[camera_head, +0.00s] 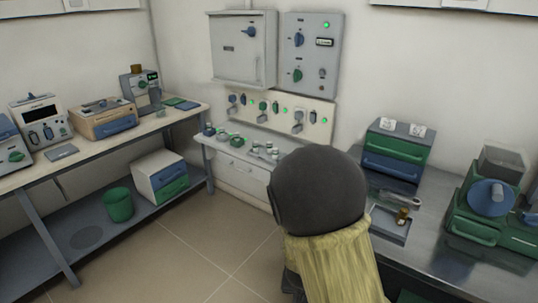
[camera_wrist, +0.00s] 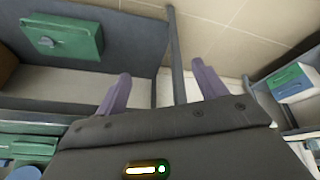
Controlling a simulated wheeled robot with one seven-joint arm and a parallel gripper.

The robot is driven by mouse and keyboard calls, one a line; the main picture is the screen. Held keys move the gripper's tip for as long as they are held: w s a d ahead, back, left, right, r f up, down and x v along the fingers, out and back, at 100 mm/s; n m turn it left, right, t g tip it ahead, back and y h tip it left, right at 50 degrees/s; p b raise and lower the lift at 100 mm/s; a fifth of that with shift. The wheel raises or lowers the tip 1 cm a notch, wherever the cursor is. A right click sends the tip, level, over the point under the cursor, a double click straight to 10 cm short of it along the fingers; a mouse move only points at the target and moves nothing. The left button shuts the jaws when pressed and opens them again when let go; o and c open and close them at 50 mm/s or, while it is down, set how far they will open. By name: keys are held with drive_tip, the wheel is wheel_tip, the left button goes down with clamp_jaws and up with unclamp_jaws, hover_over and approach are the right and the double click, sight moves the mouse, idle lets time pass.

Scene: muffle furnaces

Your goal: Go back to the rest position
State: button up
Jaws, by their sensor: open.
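My gripper (camera_wrist: 160,69) shows in the wrist view, with its two purple-grey fingers spread well apart. Nothing is between them. Beyond the fingers are a grey upright post (camera_wrist: 178,60) and the tiled floor (camera_wrist: 245,30). I cannot see the gripper's fingers in the head view, where my arm stands large at the lower middle and hides part of the room behind it.
In the head view, a metal worktop (camera_head: 443,213) on the right bears a green-and-blue drawer box (camera_head: 396,147), a small tray (camera_head: 388,226) and green equipment (camera_head: 477,228). A long bench (camera_head: 95,150) with instruments stands left, above a green bin (camera_head: 118,204). The floor (camera_head: 190,250) between is clear.

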drive_tip(key=s+d+r+n+g+y, duration=0.2)
drive_tip(key=s+d+r, duration=0.4)
drive_tip(key=s+r, duration=0.4)
wheel_tip(320, 180, up, 17)
drive_tip(key=p, duration=1.6)
drive_tip(key=shift+w+a+p, duration=0.25)
drive_tip(key=shift+w+p, duration=0.15)
drive_tip(key=shift+w, duration=0.05)
